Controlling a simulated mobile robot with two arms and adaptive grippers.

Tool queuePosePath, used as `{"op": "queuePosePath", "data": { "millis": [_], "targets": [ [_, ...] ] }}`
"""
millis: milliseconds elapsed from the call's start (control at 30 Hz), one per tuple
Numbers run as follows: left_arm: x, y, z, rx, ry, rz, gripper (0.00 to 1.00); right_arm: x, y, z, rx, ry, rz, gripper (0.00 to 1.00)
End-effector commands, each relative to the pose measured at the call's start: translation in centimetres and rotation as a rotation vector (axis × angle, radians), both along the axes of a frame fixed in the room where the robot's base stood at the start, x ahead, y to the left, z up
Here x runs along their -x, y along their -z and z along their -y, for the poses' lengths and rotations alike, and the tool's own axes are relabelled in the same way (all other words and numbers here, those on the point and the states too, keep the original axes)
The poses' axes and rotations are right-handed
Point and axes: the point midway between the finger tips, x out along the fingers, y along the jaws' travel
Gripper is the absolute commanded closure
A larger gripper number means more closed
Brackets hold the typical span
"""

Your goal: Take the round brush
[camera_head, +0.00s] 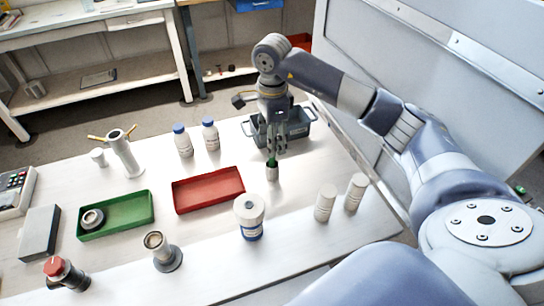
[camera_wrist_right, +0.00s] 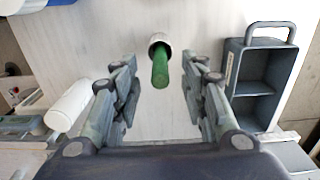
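The round brush shows as a green handle (camera_head: 272,160) standing up out of a small pale cup (camera_head: 272,174) on the white table. In the right wrist view the green handle (camera_wrist_right: 161,70) points towards the camera out of the pale cup (camera_wrist_right: 158,40). The brush's lower part is hidden in the cup. My right gripper (camera_head: 277,149) is above the cup, close to the handle. In the wrist view its two fingers (camera_wrist_right: 161,80) are spread, with the handle between them and clear space on both sides. My left gripper is not in view.
A dark caddy (camera_head: 297,127) stands just behind the right gripper. A red tray (camera_head: 208,189), a white jar (camera_head: 249,217) and two white bottles (camera_head: 325,202) (camera_head: 355,192) are around the cup. Two blue-capped bottles (camera_head: 182,140) (camera_head: 210,134) and a green tray (camera_head: 117,218) stand further left.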

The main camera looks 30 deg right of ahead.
Motion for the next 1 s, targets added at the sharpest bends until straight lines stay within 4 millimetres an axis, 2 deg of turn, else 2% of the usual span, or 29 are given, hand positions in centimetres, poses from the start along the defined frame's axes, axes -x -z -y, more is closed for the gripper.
{"op": "queuePosePath", "data": {
  "millis": [33, 200, 400, 433, 600, 1000],
  "targets": [
    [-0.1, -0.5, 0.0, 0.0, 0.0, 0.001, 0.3, 0.1, 0.5, 0.0, -0.001, 0.0, -0.003, 0.6],
    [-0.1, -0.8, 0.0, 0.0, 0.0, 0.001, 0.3, 0.0, 2.1, 0.0, 0.0, -0.001, 0.0, 0.6],
    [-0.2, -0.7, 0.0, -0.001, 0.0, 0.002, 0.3, 0.0, 2.2, 0.0, 0.0, -0.001, 0.001, 0.6],
    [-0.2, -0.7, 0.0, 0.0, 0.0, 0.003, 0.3, 0.0, 2.2, 0.0, 0.0, -0.001, 0.001, 0.62],
    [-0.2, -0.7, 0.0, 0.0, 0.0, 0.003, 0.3, 0.0, 2.2, 0.0, 0.0, -0.001, 0.001, 1.0],
    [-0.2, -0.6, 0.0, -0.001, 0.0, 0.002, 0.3, -0.1, 1.9, 0.0, 0.0, -0.001, 0.003, 1.0]
  ]
}}
